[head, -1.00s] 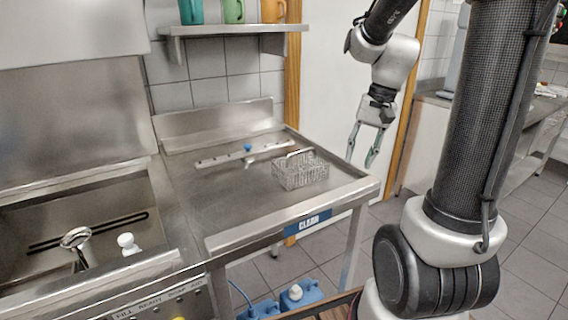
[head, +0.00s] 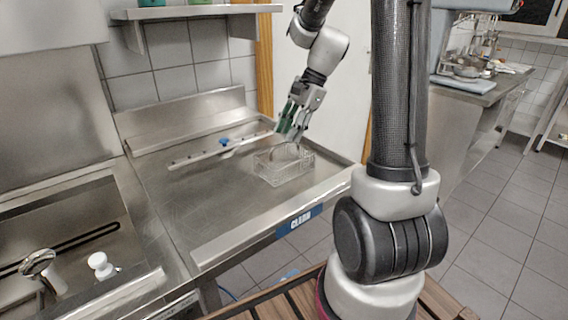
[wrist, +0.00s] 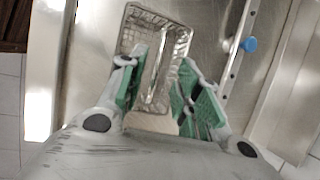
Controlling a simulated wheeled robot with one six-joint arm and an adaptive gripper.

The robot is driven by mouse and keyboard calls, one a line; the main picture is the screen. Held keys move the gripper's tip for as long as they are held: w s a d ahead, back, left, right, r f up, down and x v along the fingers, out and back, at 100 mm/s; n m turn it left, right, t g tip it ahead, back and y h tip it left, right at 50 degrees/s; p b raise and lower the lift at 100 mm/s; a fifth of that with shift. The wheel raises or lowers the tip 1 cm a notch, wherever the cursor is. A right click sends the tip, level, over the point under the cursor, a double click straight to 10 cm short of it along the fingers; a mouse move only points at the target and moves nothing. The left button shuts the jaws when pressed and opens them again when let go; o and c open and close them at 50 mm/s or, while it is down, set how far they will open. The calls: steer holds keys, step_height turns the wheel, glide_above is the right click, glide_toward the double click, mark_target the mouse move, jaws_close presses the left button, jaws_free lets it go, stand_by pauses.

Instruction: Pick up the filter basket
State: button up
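The filter basket (head: 284,168) is a rectangular wire-mesh basket with a raised bar handle. It stands on the steel drainboard (head: 190,205), near its right side. In the wrist view the basket (wrist: 172,28) lies ahead of and between my fingers, its pale handle running lengthwise along the middle. My gripper (head: 291,133) is over the basket, tilted downward. In the wrist view its green-padded fingers (wrist: 161,66) are spread apart, one on each side of the handle, with nothing clamped. I cannot tell whether the fingertips touch the basket.
A steel bar with a blue knob (head: 224,142) lies on the board behind the basket. A wall shelf (head: 200,11) is above. The front of the board is clear.

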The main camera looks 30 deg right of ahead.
mark_target(284, 144)
steer(key=x, duration=0.5)
steer(key=shift+s+d, duration=0.1)
steer(key=shift+d, duration=0.1)
jaws_close()
